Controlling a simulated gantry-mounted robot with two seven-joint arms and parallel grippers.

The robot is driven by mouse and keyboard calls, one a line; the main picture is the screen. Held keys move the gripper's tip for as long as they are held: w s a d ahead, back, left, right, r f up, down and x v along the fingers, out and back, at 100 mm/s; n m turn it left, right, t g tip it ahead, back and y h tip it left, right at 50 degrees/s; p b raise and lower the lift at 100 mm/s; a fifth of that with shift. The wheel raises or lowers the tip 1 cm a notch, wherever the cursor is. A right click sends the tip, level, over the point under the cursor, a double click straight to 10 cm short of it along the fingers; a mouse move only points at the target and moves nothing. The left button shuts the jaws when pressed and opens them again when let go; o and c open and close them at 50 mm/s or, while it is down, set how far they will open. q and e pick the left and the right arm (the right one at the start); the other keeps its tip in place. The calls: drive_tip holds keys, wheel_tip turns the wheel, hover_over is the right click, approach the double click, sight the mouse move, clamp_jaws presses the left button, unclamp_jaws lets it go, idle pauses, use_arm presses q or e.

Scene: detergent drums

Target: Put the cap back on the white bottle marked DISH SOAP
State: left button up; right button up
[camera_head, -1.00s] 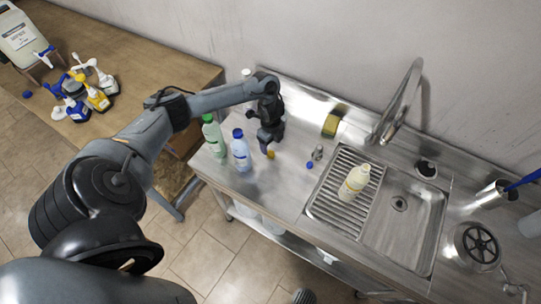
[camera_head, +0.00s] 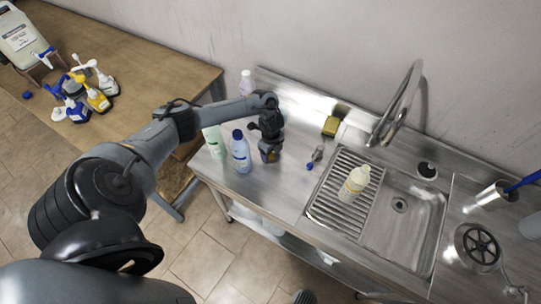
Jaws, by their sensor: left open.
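A white bottle (camera_head: 246,83) stands at the counter's back left, also unreadable. A small blue cap (camera_head: 309,166) lies on the counter left of the drainer. My left gripper (camera_head: 270,154) is open and points down at the counter, just right of a blue-capped bottle (camera_head: 240,155). A small yellow cap is hidden or barely visible at its fingertips; I cannot tell whether they touch it. My right gripper is not in view.
A green-and-white bottle (camera_head: 214,142) stands partly behind my left arm. A yellow sponge (camera_head: 330,126) lies at the back, near the faucet (camera_head: 398,105). A small grey item (camera_head: 318,153) is near the blue cap.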

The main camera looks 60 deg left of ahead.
sight(271, 155)
use_arm(q)
drive_tip(key=shift+f, duration=0.1)
drive_tip(key=shift+c, duration=0.5)
drive_tip(key=c, duration=1)
drive_tip(key=shift+r, duration=0.85)
wheel_tip(271, 155, up, 3)
drive_tip(key=shift+f, duration=0.1)
drive_tip(key=d, duration=0.1)
drive_tip(key=w+d+r, duration=0.1)
drive_tip(key=d, duration=0.1)
drive_tip(key=shift+w+d+r, duration=0.1)
drive_tip(key=shift+w+r, duration=0.3)
drive_tip(key=w+d+r+p, duration=0.3)
drive_tip(key=d+r, duration=0.1)
drive_tip(key=d, duration=0.3)
drive_tip(key=shift+w+r, duration=0.2)
drive_tip(key=shift+r, duration=0.15)
